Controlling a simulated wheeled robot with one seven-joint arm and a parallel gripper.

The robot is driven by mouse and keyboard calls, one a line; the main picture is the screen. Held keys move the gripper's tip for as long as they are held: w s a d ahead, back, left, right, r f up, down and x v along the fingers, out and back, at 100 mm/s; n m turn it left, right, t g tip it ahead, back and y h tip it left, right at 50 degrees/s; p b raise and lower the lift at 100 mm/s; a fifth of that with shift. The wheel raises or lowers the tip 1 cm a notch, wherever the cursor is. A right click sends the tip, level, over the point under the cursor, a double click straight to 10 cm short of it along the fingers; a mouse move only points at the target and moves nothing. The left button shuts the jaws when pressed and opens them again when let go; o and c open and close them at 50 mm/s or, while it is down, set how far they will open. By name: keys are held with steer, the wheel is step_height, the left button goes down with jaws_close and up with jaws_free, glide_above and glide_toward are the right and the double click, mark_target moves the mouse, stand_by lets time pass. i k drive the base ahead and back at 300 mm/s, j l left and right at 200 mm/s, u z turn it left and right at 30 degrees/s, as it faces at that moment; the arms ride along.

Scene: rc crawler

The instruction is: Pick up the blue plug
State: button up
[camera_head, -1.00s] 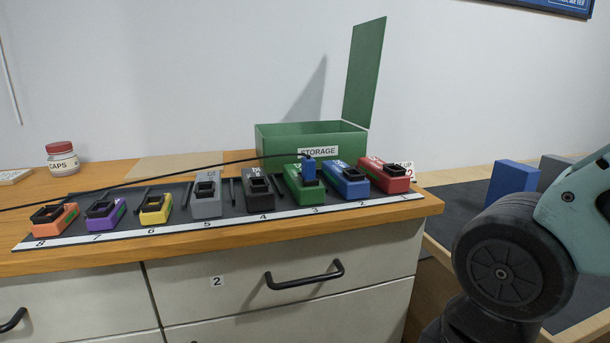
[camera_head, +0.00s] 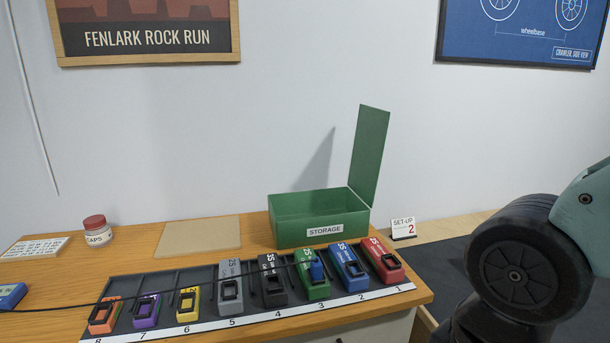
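The blue plug (camera_head: 317,270) sits at the green battery block (camera_head: 311,284) in slot 3 of the black rack. A thin black cable runs from the plug to the left, across the other blocks. Whether the plug is fully seated in the block's socket I cannot tell. Part of my arm, a dark round joint and a pale teal link, fills the right side. My gripper is outside the picture.
The rack (camera_head: 240,325) holds several coloured blocks in numbered slots. Behind it stands an open green storage box (camera_head: 300,205) with its lid raised. Bare wood lies left of the rack.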

mark_target(315, 268)
steer(key=u, duration=0.6)
steer(key=j+u, duration=0.8)
steer(key=u, duration=0.15)
